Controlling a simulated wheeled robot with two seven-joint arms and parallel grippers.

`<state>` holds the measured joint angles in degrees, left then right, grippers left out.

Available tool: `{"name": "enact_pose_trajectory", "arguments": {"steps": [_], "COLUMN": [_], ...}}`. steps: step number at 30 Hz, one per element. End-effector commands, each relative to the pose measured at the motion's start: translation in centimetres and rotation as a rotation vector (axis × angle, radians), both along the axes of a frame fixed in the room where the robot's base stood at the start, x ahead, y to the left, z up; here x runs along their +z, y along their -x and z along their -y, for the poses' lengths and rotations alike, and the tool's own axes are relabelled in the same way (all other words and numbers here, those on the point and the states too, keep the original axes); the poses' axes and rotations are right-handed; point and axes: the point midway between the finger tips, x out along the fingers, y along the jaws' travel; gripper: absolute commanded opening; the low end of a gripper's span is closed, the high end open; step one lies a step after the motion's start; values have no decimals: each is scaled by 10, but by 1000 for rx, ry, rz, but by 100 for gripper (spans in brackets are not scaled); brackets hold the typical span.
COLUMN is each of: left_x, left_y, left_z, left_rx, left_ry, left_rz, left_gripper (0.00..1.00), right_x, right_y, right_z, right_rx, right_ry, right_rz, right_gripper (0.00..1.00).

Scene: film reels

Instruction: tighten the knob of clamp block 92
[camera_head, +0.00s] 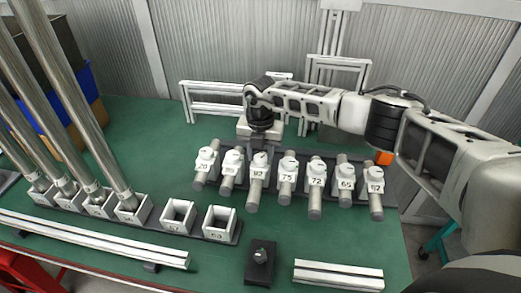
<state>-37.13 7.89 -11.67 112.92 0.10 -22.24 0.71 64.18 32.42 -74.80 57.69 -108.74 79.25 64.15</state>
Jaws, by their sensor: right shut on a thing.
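A row of white clamp blocks with printed numbers stands on the green table, each around a grey rod. The third from the left, whose small label looks like 92, is the clamp block (257,172) under my right gripper (260,148). My right arm reaches in from the right and its hand points down at the top of this block. The jaws are shut, apparently on the block's knob, which the hand mostly hides. The rightmost block (376,188) has a similar, hard-to-read label. My left gripper is out of view.
Tall metal tubes (110,150) stand in square sockets at left, beside two empty sockets (178,215). A black block with a knob (260,262) and aluminium rails (338,275) lie in front. Aluminium frames (215,88) stand behind.

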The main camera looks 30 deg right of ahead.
Motion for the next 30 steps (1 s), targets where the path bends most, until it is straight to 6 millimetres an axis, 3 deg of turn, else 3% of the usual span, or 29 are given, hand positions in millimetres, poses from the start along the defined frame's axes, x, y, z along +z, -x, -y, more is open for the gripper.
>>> {"name": "enact_pose_trajectory", "arguments": {"steps": [18,30], "left_x": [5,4], "left_y": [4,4], "left_z": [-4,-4], "left_rx": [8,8], "left_ry": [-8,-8], "left_rz": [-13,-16], "left_gripper": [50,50], "right_x": [2,3], "right_y": [-2,-3], "right_z": [1,2], "right_rx": [-580,-853], "right_ry": [-1,0], "right_rz": [7,9], "right_gripper": [15,15]}}
